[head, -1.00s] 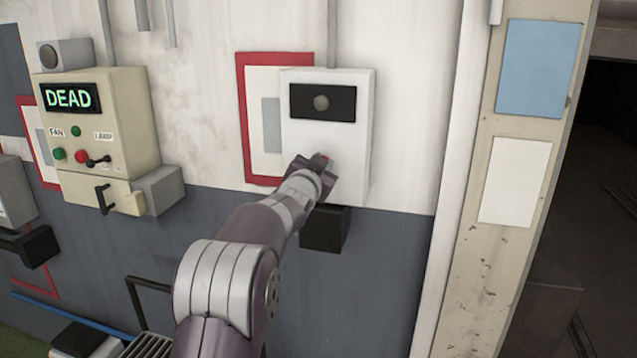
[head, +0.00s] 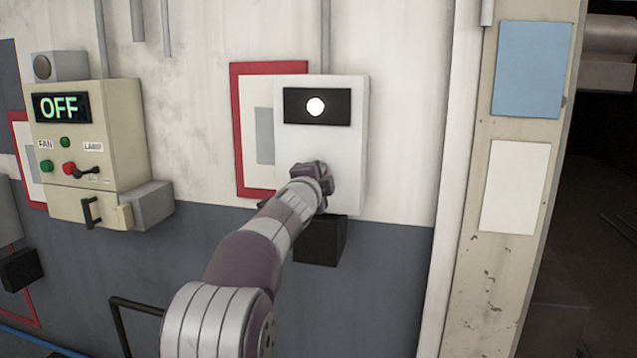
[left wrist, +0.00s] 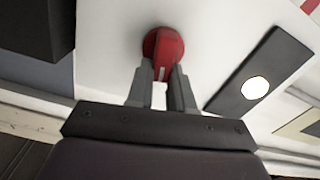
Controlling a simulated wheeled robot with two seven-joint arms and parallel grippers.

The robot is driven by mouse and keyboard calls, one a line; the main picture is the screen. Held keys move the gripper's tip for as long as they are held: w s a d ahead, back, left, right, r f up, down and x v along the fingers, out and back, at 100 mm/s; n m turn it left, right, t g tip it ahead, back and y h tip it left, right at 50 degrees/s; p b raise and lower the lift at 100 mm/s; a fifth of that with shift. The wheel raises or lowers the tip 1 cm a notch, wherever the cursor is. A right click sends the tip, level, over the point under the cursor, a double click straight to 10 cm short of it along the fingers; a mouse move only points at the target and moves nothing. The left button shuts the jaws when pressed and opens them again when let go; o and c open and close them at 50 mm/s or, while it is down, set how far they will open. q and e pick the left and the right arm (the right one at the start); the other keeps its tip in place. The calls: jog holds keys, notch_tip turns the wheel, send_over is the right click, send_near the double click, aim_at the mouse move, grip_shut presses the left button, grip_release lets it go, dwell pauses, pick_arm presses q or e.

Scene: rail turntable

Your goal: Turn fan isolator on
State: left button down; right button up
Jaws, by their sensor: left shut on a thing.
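The fan isolator is a white wall box (head: 348,140) with a black panel (head: 290,106) whose round lamp (head: 315,106) glows white. The lit lamp also shows in the left wrist view (left wrist: 255,88). My left gripper (head: 318,172) is at the lower front of the box and hides its knob in the head view. In the left wrist view the red rotary knob (left wrist: 163,44) sits between the fingertips of my left gripper (left wrist: 160,76), which is shut on its handle. My right gripper is not in view.
A cream control box (head: 120,130) at left has a display (head: 60,107) reading OFF, with FAN and LAMP labels. A black box (head: 320,242) juts out just below the isolator. A beige door post (head: 470,270) stands at right.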

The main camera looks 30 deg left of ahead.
pick_arm(q)
jog(key=shift+f+m+b, duration=0.3)
jog(key=shift+m+b, duration=0.1)
jog(key=shift+m, duration=0.7)
jog(key=c, duration=1)
grip_release()
jog(key=shift+d, duration=0.15)
jog(key=b+v, duration=0.3)
jog(key=v, duration=0.9)
jog(key=shift+s, duration=0.4)
